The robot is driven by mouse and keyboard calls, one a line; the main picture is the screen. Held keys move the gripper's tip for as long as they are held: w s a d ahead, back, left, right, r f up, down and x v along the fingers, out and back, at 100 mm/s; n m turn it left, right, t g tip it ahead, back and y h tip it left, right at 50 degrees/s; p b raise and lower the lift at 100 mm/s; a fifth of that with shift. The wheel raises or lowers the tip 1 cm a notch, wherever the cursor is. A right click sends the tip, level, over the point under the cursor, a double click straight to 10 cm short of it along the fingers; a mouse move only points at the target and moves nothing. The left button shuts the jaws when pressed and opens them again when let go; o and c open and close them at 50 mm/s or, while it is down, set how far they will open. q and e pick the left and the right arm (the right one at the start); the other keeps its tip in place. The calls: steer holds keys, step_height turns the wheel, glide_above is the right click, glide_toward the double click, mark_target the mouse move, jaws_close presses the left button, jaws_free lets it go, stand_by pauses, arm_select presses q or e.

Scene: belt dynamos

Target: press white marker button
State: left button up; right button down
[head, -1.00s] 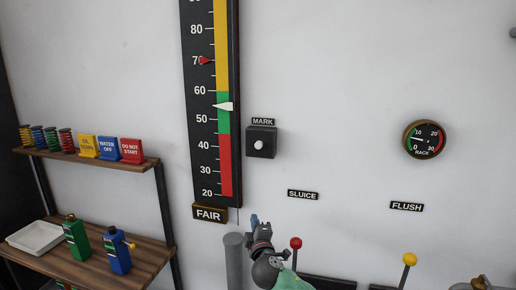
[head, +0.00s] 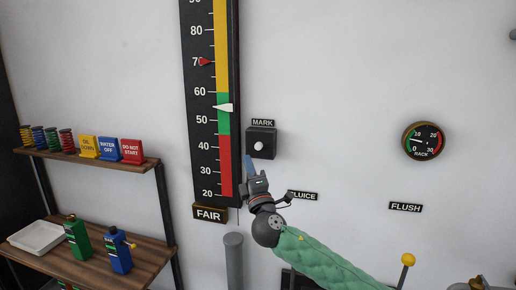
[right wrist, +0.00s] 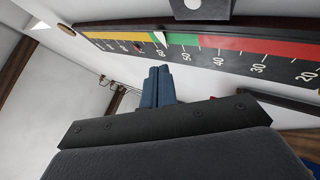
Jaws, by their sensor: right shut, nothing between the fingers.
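The white button (head: 258,146) sits on a dark box (head: 268,135) on the wall, under a plate reading MARK (head: 262,122). The box also shows at the top edge of the right wrist view (right wrist: 215,8), with the white button (right wrist: 193,3) on it. My right gripper (head: 249,161) is shut and empty, its blue fingertips pointing up just below and left of the box, apart from the button. Its closed fingers show in the right wrist view (right wrist: 157,87). My left gripper is not in view.
A tall scale (head: 210,120) stands left of the box, its white pointer (head: 223,107) near 55 and a red marker (head: 204,62) near 70. A round gauge (head: 424,140) hangs at the right. A yellow-knobbed lever (head: 408,259) stands lower right. Shelves (head: 90,158) are at the left.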

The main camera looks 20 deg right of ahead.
mark_target(259, 146)
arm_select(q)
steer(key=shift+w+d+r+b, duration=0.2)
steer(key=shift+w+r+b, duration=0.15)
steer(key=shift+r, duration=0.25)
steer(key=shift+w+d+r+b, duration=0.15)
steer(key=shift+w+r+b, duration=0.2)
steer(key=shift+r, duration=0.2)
arm_select(e)
steer(key=shift+w+d, duration=0.75)
steer(key=shift+w, duration=0.5)
steer(key=shift+w+d, duration=0.8)
steer(key=shift+w, duration=0.45)
steer(key=shift+w+d, duration=0.75)
steer(key=shift+w, duration=0.5)
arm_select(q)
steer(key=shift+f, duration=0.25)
arm_select(e)
steer(key=shift+w+d+f, duration=0.1)
steer(key=shift+w, duration=0.1)
arm_select(q)
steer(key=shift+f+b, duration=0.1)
steer(key=shift+b, duration=0.2)
arm_select(e)
steer(key=shift+w+d, duration=0.1)
steer(key=shift+w, duration=0.1)
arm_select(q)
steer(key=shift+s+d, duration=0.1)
